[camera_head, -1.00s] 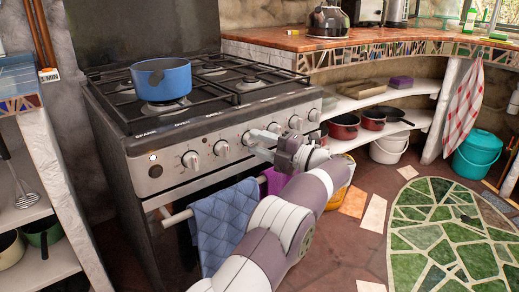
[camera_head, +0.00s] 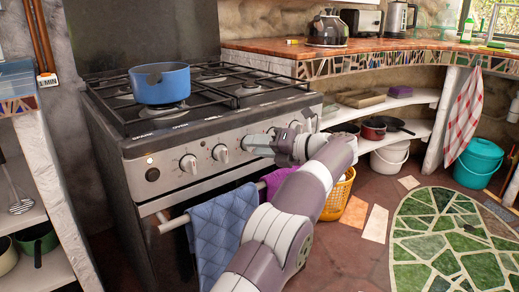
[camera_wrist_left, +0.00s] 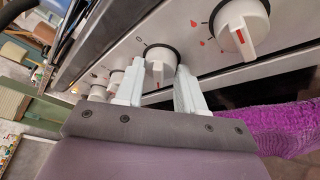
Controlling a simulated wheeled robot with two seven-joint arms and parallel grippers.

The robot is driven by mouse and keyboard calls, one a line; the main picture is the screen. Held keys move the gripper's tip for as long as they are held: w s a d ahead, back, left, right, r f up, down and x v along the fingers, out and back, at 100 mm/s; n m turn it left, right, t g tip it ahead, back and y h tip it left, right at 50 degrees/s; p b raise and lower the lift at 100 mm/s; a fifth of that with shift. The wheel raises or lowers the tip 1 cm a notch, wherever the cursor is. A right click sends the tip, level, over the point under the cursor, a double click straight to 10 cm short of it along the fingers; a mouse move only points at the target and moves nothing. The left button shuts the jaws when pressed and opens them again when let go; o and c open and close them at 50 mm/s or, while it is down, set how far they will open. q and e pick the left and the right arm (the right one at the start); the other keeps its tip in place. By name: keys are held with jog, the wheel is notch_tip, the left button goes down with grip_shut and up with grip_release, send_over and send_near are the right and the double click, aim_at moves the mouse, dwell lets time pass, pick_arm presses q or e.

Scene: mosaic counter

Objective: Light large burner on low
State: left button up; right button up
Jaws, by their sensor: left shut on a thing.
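The stove (camera_head: 135,150) has a steel front panel with a row of white knobs. My left gripper (camera_head: 256,143) is at this panel, its fingers pointing at the stove. In the left wrist view, its two fingertips (camera_wrist_left: 159,85) are on either side of a white knob (camera_wrist_left: 158,52) with a red mark, and the gripper is shut on it. Another white knob (camera_wrist_left: 242,28) is beside it, apart from the fingers. The two knobs to the left in the head view (camera_head: 188,164) are free. No flame shows at the burners. My right gripper is not in view.
A blue pot (camera_head: 160,85) stands on the front left burner. A blue towel (camera_head: 222,225) and a purple cloth (camera_head: 277,180) hang on the oven rail below my arm. A yellow basket (camera_head: 339,194) stands on the floor to the right of the stove.

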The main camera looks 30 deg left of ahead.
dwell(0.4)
pick_arm(q)
jog(key=o, duration=1)
jog(key=shift+o, duration=0.2)
jog(key=d+r+p, duration=0.2)
jog(key=d+p, duration=0.4)
jog(key=d, duration=0.6)
jog(key=shift+s+d+r, duration=0.2)
jog(key=shift+r, duration=0.1)
grip_shut()
dwell(0.3)
